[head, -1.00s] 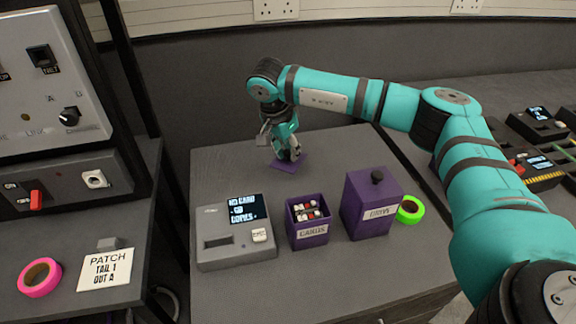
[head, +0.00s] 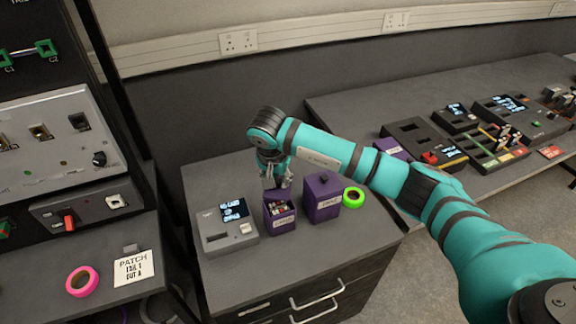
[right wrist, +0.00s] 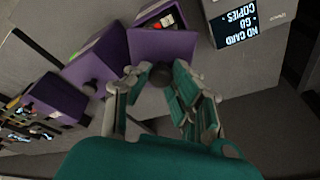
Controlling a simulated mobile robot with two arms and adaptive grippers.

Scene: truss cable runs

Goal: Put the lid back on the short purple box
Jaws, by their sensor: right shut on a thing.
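The short purple box (head: 281,221) stands open on the grey cabinet top, with small red, white and dark items inside and a label on its front. My right gripper (head: 276,183) is just above and behind it. In the right wrist view my right gripper (right wrist: 160,78) is shut on the dark round knob of a flat purple lid (right wrist: 163,47). The lid is held close to the short box (right wrist: 158,17), whose contents still show beyond its edge. I cannot tell whether lid and box touch. My left gripper is not in view.
A taller purple box (head: 322,205) with its knobbed lid on stands right of the short box. A grey card device (head: 228,230) with a lit display is left of it. A green tape roll (head: 353,197) lies at the right. Another bench (head: 350,100) holds several devices.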

